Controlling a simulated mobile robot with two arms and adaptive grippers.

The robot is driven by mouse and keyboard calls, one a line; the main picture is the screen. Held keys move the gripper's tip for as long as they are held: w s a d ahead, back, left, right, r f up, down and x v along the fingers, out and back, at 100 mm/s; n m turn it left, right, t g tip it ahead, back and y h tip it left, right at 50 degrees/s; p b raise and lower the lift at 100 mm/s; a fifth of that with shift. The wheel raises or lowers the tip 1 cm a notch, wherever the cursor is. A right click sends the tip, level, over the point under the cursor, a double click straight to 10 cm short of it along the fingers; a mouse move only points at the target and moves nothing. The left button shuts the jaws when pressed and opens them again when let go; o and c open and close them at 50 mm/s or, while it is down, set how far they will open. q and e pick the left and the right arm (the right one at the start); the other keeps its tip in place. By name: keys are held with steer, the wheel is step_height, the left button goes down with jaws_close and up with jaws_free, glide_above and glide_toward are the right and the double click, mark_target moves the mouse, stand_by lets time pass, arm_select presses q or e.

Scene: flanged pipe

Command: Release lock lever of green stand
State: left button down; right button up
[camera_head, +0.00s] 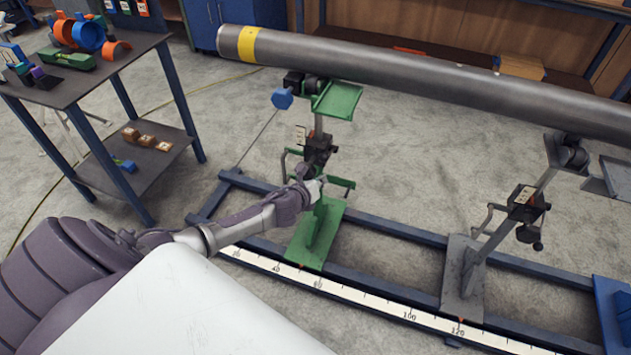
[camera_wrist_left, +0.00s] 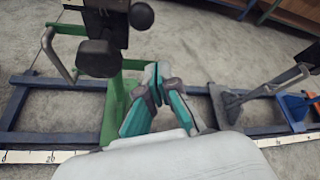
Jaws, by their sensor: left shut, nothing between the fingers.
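The green stand (camera_head: 319,230) stands on the blue rail frame, its post rising to a green tray under the pipe. A black clamp block (camera_head: 320,150) sits partway up the post. In the left wrist view, a black knob (camera_wrist_left: 98,58) and a round black ball (camera_wrist_left: 142,16) show on this clamp; I cannot tell which belongs to the lock lever. My left gripper (camera_head: 318,186) is just below the clamp, in front of the post. In the left wrist view its fingers (camera_wrist_left: 155,82) are closed together with nothing between them, right of and below the knob. My right gripper is out of view.
A long grey pipe (camera_head: 420,80) with a yellow band crosses above. A grey stand (camera_head: 465,275) stands to the right on the blue rail frame (camera_head: 390,231), along whose front runs a white scale (camera_head: 375,300). A shelf table (camera_head: 90,80) with parts stands at left.

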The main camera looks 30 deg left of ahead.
arm_select(q)
steer(key=v, duration=0.4)
steer(key=shift+r+p, duration=0.3)
steer(key=shift+r, duration=0.2)
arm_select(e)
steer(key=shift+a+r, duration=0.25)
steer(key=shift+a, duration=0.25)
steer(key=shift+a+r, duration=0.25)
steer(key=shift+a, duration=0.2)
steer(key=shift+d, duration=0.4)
